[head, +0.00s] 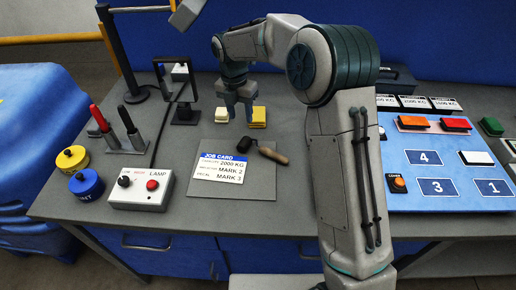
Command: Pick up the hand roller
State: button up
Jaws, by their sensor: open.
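The hand roller (272,154) lies on the grey board on the table, just right of the job card (220,168). It has a tan handle pointing to the lower right and a dark roller head at its upper left. My gripper (239,118) is open and points down behind the roller, farther back on the table. It appears empty and apart from the roller. The exact gap between the fingers and these blocks is unclear.
A lamp control box (140,189) and yellow and blue paint pots (86,184) stand at the left. A holder with red and black handled tools (125,140) and a framed stand (177,90) are behind them. A blue numbered panel (450,200) lies right.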

send_over(244, 141)
jog(key=f, duration=0.3)
jog(key=w+f, duration=0.1)
jog(key=f, duration=0.1)
jog(key=shift+a+f, duration=0.15)
jog(key=shift+f, duration=0.15)
jog(key=f+p, duration=0.1)
jog(key=f, duration=0.1)
jog(key=s+f+p, duration=0.1)
jog(key=f, duration=0.1)
jog(key=shift+f, duration=0.75)
jog(key=c, duration=0.9)
jog(key=shift+w+r, duration=0.1)
jog(key=shift+r, duration=0.05)
